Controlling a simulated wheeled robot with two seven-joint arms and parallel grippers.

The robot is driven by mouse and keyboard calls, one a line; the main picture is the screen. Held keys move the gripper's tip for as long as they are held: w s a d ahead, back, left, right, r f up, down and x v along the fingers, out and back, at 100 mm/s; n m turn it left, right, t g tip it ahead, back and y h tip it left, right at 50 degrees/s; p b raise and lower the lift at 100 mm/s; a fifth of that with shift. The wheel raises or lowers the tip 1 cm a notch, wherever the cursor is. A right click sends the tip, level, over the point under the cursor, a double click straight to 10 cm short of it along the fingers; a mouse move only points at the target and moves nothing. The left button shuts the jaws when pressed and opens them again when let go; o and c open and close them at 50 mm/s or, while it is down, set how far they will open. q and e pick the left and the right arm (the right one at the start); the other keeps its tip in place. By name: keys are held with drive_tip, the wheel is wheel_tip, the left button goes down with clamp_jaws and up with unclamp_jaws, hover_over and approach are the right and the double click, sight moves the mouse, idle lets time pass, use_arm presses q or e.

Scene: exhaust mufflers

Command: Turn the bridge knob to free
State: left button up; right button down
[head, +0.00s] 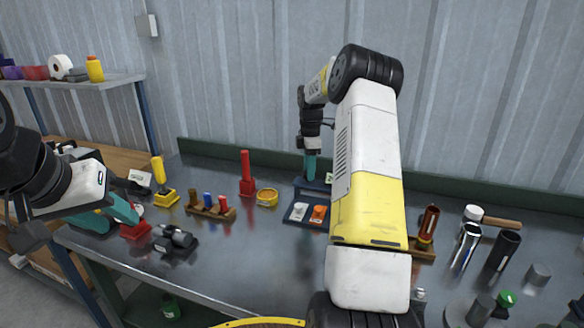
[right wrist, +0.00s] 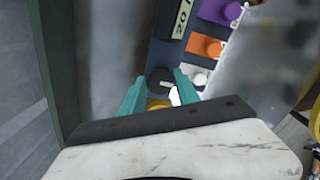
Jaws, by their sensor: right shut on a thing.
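My right gripper (head: 311,166) reaches down to a dark panel at the back middle of the bench. In the right wrist view its teal fingertips (right wrist: 160,88) stand on either side of a dark round knob (right wrist: 159,77) and are shut on it. A white piece and a yellow piece show just below the knob, partly hidden by my gripper. The knob's own setting cannot be read. The panel (right wrist: 166,54) also carries a label plate (right wrist: 183,18). My left gripper (head: 122,222) has its fingers apart at the left of the bench, near a red holder (head: 134,231).
Orange (right wrist: 203,45), purple (right wrist: 219,10) and white (right wrist: 196,76) pieces sit beside the knob. A wooden rack (head: 211,210), a red post (head: 246,175) and a yellow ring (head: 267,197) stand left of the panel. Metal tubes (head: 467,246) stand at right. Front-middle bench is clear.

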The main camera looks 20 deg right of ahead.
drive_tip(key=c, duration=0.9)
unclamp_jaws()
drive_tip(key=shift+r, duration=3.9)
drive_tip(key=shift+r, duration=0.1)
drive_tip(key=s+a+r+m+t, duration=0.3)
drive_tip(key=s+a+r+m, duration=0.4)
drive_tip(key=s+a+r, duration=0.7)
drive_tip(key=s+a+f+m+t+y, duration=0.1)
drive_tip(key=s+m, duration=0.3)
drive_tip(key=s, duration=0.6)
drive_tip(key=s+a+f+m+t+y, duration=0.1)
drive_tip(key=s+a+f+m+t, duration=0.1)
drive_tip(key=s, duration=0.9)
drive_tip(key=a+f+m, duration=0.1)
drive_tip(key=m, duration=0.1)
drive_tip(key=shift+s+a+f+m, duration=0.2)
drive_tip(key=shift+a+m, duration=0.1)
drive_tip(key=shift+a, duration=0.1)
